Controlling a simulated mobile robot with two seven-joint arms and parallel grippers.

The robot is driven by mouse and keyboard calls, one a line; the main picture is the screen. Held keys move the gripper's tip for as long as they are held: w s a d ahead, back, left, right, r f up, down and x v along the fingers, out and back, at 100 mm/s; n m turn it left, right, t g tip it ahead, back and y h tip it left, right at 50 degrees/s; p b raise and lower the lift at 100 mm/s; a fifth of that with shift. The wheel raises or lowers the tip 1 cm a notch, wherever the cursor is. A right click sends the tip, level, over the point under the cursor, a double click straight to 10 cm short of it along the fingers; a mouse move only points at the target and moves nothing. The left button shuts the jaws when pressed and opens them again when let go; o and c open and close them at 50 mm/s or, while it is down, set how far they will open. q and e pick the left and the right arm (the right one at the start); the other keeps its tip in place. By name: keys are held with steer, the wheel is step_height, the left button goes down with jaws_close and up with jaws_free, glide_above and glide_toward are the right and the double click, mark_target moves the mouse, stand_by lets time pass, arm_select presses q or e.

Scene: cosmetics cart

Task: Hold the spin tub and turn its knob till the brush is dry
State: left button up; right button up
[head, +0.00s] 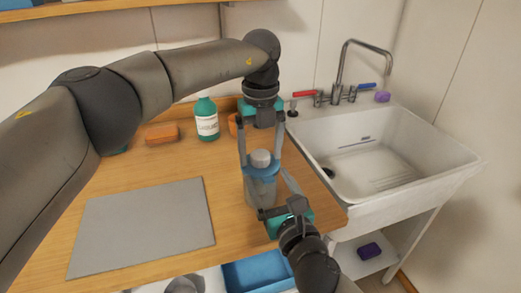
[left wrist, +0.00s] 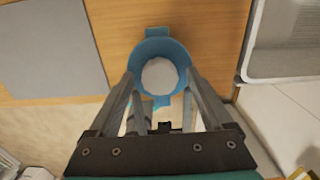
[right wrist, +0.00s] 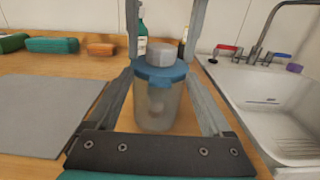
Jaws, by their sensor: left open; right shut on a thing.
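The spin tub (head: 261,190) stands upright on the wooden counter, with a clear body, a blue lid and a pale grey knob (head: 261,158) on top. My right gripper (head: 274,194) is shut on the tub's body from the front. My left gripper (head: 260,150) points down from above, open, its fingers on either side of the knob. In the left wrist view the knob (left wrist: 160,76) sits centred between the open fingers, with the blue lid (left wrist: 160,48) around it. In the right wrist view a pale blurred shape shows inside the clear tub (right wrist: 150,118); I cannot tell if it is the brush.
A grey mat (head: 145,225) lies left of the tub. A green bottle (head: 207,120) and an orange block (head: 162,133) stand behind. The white sink (head: 385,160) is at right. A blue bin (head: 258,272) sits below the counter's front edge.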

arm_select(q)
jaws_close()
stand_by(0.7)
